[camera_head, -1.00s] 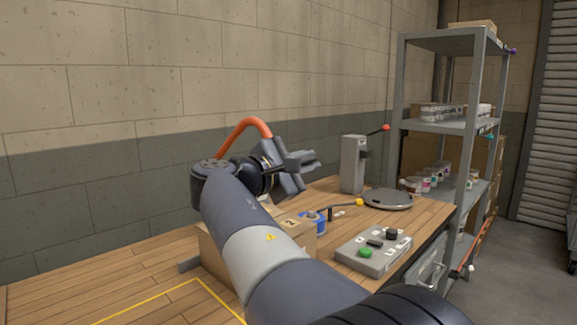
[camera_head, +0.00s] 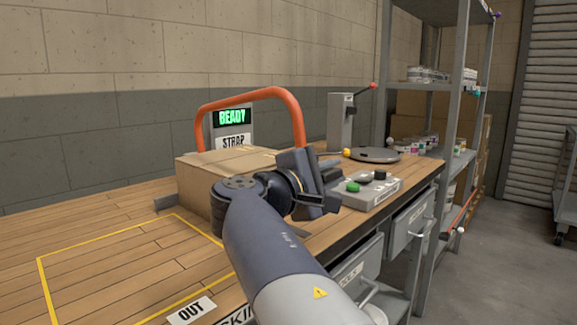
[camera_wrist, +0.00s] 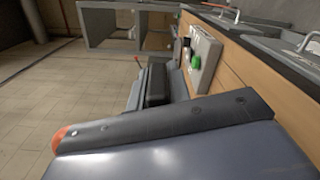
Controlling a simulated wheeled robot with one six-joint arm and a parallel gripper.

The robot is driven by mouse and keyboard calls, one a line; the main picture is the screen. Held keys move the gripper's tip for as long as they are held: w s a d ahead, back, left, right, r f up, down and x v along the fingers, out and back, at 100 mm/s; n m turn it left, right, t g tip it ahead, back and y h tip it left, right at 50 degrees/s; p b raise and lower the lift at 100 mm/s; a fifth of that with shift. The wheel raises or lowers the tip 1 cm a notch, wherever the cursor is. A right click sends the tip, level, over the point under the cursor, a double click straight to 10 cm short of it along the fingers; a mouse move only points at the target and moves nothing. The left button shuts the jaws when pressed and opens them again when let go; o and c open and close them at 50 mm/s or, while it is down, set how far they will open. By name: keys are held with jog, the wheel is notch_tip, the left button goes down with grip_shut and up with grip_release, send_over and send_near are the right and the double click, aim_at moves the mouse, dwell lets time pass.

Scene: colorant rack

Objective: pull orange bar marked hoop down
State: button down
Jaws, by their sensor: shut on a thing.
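The orange bar (camera_head: 245,93) is an arched hoop rising over a cardboard box on the bench in the head view. I cannot read a "hoop" marking on it. The lower end of its right leg is hidden behind my gripper (camera_head: 325,192). My gripper is shut at this leg beside the box; the exact contact is hidden. In the wrist view, a dark bar with screws crosses the picture, with a small orange piece (camera_wrist: 62,136) at its left end.
The cardboard box (camera_head: 200,186) stands before the signs READY (camera_head: 232,117) and STRAP (camera_head: 233,142). A control box (camera_head: 366,192) with buttons, a round plate (camera_head: 374,154) and a grey post (camera_head: 340,122) stand to the right. The yellow-outlined bench area (camera_head: 110,265) at left is clear.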

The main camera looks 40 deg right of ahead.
jog(key=shift+s+d+f+b, duration=0.15)
jog(key=shift+f+b, duration=0.15)
jog(key=shift+f, duration=0.4)
jog(key=shift+s+a+f+b, duration=0.1)
jog(key=shift+f+b, duration=0.2)
jog(key=shift+f, duration=0.4)
jog(key=c, duration=1.4)
grip_release()
jog(key=shift+r, duration=0.1)
jog(key=s+a+p, duration=0.2)
jog(key=a+p, duration=0.1)
jog(key=a, duration=0.7)
jog(key=shift+a, duration=0.3)
